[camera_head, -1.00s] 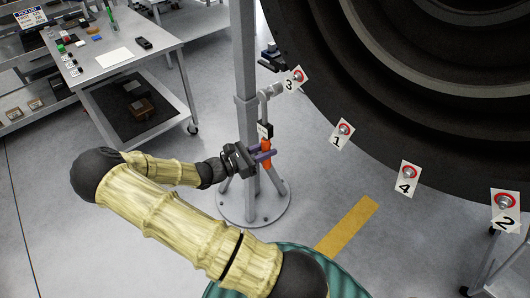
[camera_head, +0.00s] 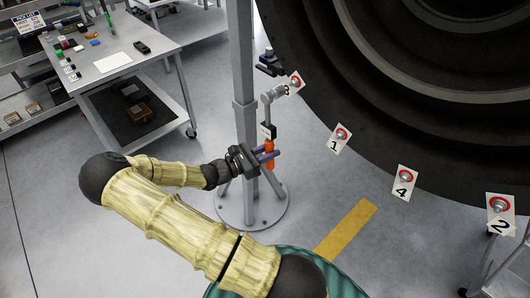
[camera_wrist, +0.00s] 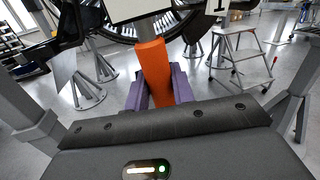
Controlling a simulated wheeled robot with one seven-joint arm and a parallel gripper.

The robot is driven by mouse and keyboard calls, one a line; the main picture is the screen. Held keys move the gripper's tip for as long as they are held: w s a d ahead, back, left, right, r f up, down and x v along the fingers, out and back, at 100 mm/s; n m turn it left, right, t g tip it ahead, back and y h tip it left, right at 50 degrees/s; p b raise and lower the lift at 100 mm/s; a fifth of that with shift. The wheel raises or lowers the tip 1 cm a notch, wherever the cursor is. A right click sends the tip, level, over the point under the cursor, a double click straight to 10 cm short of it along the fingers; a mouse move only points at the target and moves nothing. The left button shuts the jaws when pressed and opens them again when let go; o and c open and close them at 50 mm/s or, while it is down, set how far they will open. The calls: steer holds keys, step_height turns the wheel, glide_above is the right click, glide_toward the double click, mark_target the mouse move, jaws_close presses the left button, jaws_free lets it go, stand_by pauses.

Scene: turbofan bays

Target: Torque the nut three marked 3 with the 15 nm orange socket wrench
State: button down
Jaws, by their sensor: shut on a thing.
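My gripper (camera_head: 267,156) is shut on the orange handle of the socket wrench (camera_head: 270,151), which hangs about upright. The wrench's grey shaft rises to a bent head near the nut three (camera_head: 296,82) and covers part of its card marked 3. I cannot tell whether the socket touches the nut or sits on it. In the wrist view the purple fingers (camera_wrist: 158,90) clasp both sides of the orange handle (camera_wrist: 153,60); the wrench's upper end is out of that view. A white tag (camera_head: 267,131) sits above the handle.
Nuts on cards marked 1 (camera_head: 341,134), 4 (camera_head: 404,177) and 2 (camera_head: 500,205) follow the dark engine rim (camera_head: 400,130) down to the right. A grey post (camera_head: 245,110) stands close behind my gripper. A worktable (camera_head: 120,55) is at left.

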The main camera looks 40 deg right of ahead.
steer(key=d, duration=0.3)
steer(key=shift+w, duration=0.15)
steer(key=shift+r+p, duration=0.15)
steer(key=shift+p, duration=0.5)
stand_by(0.6)
steer(key=shift+w+d, duration=0.1)
steer(key=shift+d, duration=1.1)
stand_by(1.8)
steer(key=shift+w, duration=0.1)
steer(key=shift+w+a+m+y, duration=0.1)
steer(key=shift+w+m+y, duration=0.2)
steer(key=shift+w+m, duration=0.5)
steer(key=shift+w, duration=0.2)
steer(key=shift+s, duration=0.1)
